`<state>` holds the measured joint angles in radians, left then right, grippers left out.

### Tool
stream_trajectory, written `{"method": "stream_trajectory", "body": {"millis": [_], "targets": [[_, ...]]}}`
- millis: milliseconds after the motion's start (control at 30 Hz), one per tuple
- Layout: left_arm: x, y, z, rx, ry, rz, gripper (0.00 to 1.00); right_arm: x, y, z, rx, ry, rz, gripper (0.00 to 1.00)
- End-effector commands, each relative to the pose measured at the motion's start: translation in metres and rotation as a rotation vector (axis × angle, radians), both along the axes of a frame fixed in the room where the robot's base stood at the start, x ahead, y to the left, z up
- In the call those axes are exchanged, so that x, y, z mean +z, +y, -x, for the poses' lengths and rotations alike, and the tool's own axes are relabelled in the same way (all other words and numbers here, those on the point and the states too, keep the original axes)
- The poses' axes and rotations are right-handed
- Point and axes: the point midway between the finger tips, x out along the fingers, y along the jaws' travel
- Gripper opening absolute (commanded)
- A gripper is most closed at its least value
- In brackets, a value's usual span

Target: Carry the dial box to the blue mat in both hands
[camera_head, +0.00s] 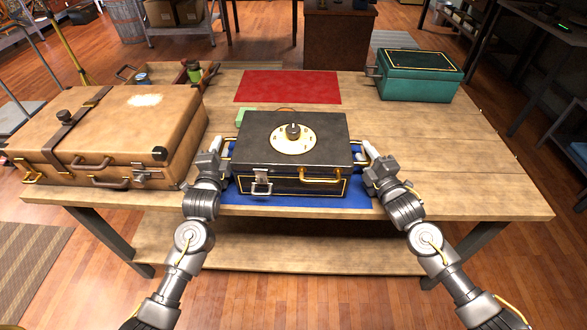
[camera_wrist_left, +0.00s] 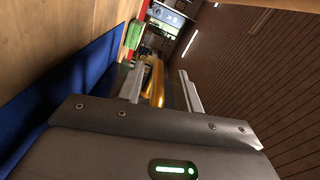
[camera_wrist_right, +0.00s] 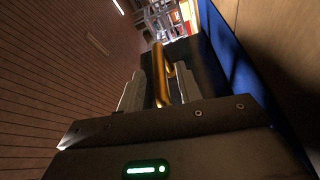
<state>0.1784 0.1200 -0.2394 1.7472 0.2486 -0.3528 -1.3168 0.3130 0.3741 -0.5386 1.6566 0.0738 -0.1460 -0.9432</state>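The dial box (camera_head: 290,160) is black with gold trim, with a cream dial on its lid. It sits upright over the blue mat (camera_head: 295,200), which shows in front of it and at its sides; it looks to be resting on the mat. My left gripper (camera_head: 222,152) is at its left side handle. In the left wrist view the open fingers (camera_wrist_left: 160,88) stand either side of the gold handle (camera_wrist_left: 155,78), with a gap. My right gripper (camera_head: 368,157) is at the right side handle. Its fingers (camera_wrist_right: 160,90) are also open around the gold handle (camera_wrist_right: 159,72).
A brown suitcase (camera_head: 150,125) lies close to my left gripper. A red mat (camera_head: 288,86) is bare behind the box. A teal box (camera_head: 420,77) stands at the back right. A small green item (camera_head: 243,115) lies behind the box's left corner. The table (camera_head: 460,160) is clear at the right.

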Motion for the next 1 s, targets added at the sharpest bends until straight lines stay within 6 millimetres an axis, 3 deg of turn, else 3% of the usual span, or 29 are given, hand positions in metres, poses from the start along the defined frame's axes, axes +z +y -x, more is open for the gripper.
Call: {"method": "stream_trajectory", "body": {"millis": [600, 1000], "targets": [[-0.001, -0.002, 0.106, 0.000, 0.002, 0.000, 0.36, 0.000, 0.000, 0.000, 0.000, 0.000, 0.000, 0.35], [0.000, -0.002, 0.117, 0.000, 0.000, 0.000, 0.36, -0.002, -0.003, 0.007, -0.001, 0.002, 0.001, 0.35]]}}
